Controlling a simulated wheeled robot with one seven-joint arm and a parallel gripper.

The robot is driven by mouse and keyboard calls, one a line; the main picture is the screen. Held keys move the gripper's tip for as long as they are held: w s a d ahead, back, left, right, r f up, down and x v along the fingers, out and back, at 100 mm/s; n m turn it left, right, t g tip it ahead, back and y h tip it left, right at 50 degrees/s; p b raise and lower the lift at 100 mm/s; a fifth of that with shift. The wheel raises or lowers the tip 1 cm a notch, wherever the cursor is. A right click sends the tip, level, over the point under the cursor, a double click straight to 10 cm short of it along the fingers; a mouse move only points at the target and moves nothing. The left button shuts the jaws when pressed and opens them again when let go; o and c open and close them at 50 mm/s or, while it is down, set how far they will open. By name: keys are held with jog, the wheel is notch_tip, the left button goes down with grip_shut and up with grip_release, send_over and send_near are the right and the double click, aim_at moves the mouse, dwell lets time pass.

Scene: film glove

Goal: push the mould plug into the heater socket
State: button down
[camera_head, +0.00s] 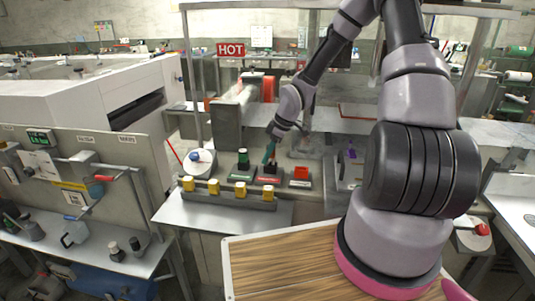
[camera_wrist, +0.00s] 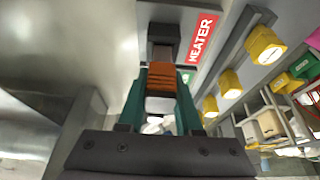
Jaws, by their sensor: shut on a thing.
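My gripper (camera_wrist: 161,88) has teal fingers shut on the mould plug (camera_wrist: 161,72), which shows an orange-brown ribbed grip between the fingertips in the wrist view. A dark block lies just beyond the grip, in line with it. The heater socket (camera_wrist: 165,28) is a grey base beside a red HEATER label (camera_wrist: 201,38). In the head view my gripper (camera_head: 268,155) points down over the middle station of a row, the heater socket (camera_head: 267,179) with the red label. The fingers hide most of the plug there. I cannot tell how deep the plug sits.
A green-topped station (camera_head: 243,160) stands close on the left and an orange-red block (camera_head: 301,172) on the right. A rail with several yellow knobs (camera_head: 240,190) runs in front. A grey cabinet panel (camera_head: 95,170) is at left, a wooden board (camera_head: 290,262) in the foreground.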

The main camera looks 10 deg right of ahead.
jog(key=shift+f, duration=0.45)
jog(key=c, duration=0.5)
grip_release()
jog(key=v, duration=1)
jog(key=shift+s+d+r, duration=0.1)
jog(key=shift+r, duration=0.3)
